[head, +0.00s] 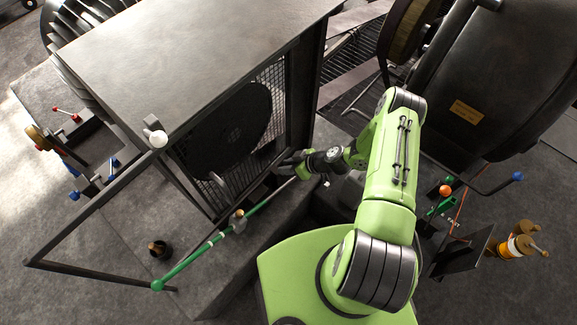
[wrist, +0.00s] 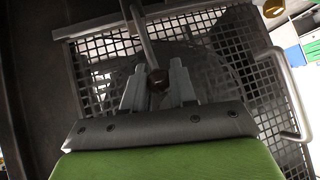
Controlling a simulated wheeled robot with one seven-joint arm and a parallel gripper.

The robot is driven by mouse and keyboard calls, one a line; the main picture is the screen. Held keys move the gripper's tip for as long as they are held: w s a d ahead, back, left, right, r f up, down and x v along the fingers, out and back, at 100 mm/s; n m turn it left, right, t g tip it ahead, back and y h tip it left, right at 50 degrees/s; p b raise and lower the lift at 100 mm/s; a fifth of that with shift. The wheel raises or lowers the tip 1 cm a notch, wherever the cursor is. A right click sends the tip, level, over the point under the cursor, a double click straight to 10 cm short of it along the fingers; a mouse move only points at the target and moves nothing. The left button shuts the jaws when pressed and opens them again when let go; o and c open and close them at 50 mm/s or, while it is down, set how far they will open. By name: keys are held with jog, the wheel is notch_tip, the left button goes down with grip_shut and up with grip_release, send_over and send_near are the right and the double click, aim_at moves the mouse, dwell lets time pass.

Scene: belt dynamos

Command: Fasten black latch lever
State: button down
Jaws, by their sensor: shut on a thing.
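My gripper (head: 287,164) is low at the right edge of the mesh guard (head: 206,178) on the big dark machine housing. In the wrist view my gripper (wrist: 158,88) has its two grey fingers closed around a thin lever, which I take to be the black latch lever (wrist: 143,32). It looks dark grey there and runs from between the fingertips up the picture across the mesh. A brownish round end or pivot (wrist: 157,76) shows between the fingers. In the head view my gripper and arm hide the lever.
A long green-handled rod (head: 195,255) slopes up towards my gripper, close below it. A frame bar (head: 90,208) with a white knob (head: 155,137) juts out at left. A dark cup-like part (head: 159,249) stands on the base. A blue-knobbed lever (head: 516,177) is at right.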

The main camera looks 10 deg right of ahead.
jog(key=shift+w+a+r, duration=0.15)
jog(key=shift+w+r, duration=0.05)
jog(key=c, duration=1)
grip_release()
jog(key=shift+s+f, duration=0.1)
jog(key=shift+f, duration=0.05)
jog(key=shift+o, duration=0.2)
jog(key=p+v, duration=0.2)
jog(key=v, duration=1.3)
jog(key=shift+s+d+r, duration=0.2)
jog(key=shift+d, duration=0.15)
